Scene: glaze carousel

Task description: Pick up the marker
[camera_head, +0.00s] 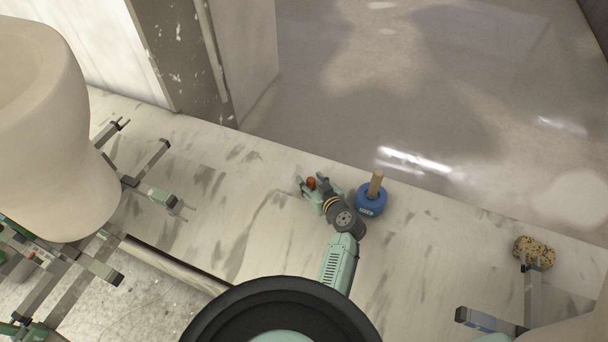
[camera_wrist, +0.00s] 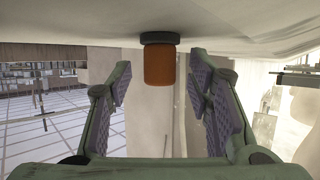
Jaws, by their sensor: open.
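A short orange-brown cylinder with a dark end (camera_wrist: 160,66), which I take to be the marker, shows between my fingers in the wrist view. It also shows as a small orange spot (camera_head: 311,182) in the head view. In the wrist view its dark end meets the pale surface at the top of the picture. My gripper (camera_head: 310,185) is open, with one finger on each side of the cylinder. In the wrist view (camera_wrist: 159,82) gaps show between both fingers and the cylinder, so neither visibly touches it.
A blue round object with a wooden handle (camera_head: 371,200) stands close to the right of my gripper. A speckled sponge-like lump (camera_head: 534,252) lies farther right. A large pale vessel (camera_head: 50,130) stands at the left among metal arms. The pale surface between is mostly clear.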

